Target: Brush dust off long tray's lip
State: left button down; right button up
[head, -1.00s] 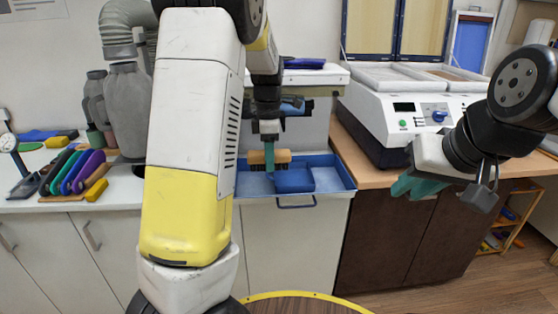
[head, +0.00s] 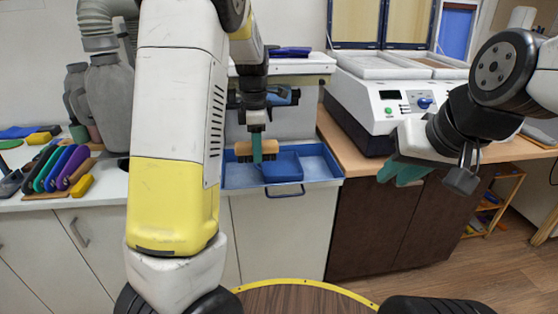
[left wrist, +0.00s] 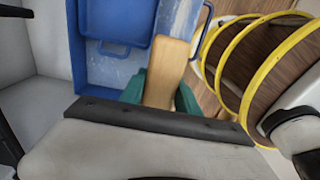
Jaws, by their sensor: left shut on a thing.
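A long blue tray (head: 330,178) with a front handle sticks out under the white machine in the head view. Pale dust shows on its floor, also in the left wrist view (left wrist: 108,72). My left gripper (head: 257,152) is shut on a wooden-handled brush (head: 242,148), over the left part of the tray. In the left wrist view, the brush's wood (left wrist: 170,65) lies between the green fingers. Its bristles are hidden, so I cannot tell whether it touches the lip. My right gripper (head: 403,172) hangs away to the right, with no object visible in it; its finger gap is unclear.
A smaller blue bin (head: 283,167) sits in the tray, close to the brush. A white machine with a display (head: 400,105) stands on the right counter. Coloured tools (head: 62,168) lie on the left counter.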

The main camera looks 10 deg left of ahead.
pick_arm(q)
jog(key=shift+s+f+g+h, duration=0.15)
jog(key=shift+f+g, duration=0.35)
jog(key=shift+f, duration=1.15)
jog(key=shift+w+f+g+h, duration=0.15)
jog(key=shift+f+g, duration=0.35)
jog(key=shift+f, duration=1.1)
jog(key=shift+s, duration=0.1)
jog(key=shift+f, duration=0.65)
jog(key=shift+d, duration=0.15)
